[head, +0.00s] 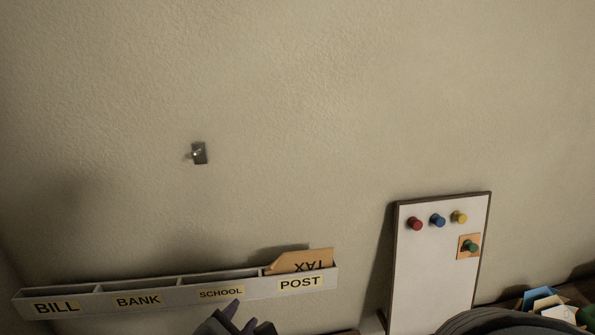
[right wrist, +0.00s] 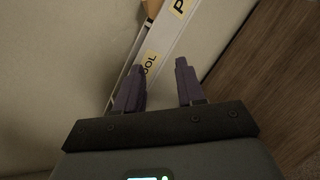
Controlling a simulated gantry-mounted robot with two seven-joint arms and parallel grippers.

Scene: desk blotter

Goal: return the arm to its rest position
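My right gripper (head: 247,318) shows at the bottom edge of the head view, just below the SCHOOL label of the wall rack (head: 250,291). In the right wrist view my right gripper (right wrist: 160,68) has its two purple fingers apart, with nothing between them. The rack front with its SCHOOL label (right wrist: 150,65), partly hidden by a finger, lies beyond the fingertips. Part of a dark grey arm link of mine (head: 515,322) shows at the bottom right of the head view. My left gripper is not in view.
The rack has BILL, BANK, SCHOOL and POST sections. An orange TAX envelope (head: 300,262), its lettering upside down, stands in POST. A white board (head: 435,275) holds several coloured pins and an orange note (head: 463,252). Papers (head: 540,297) lie at bottom right. A metal wall fixture (head: 199,153) is above.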

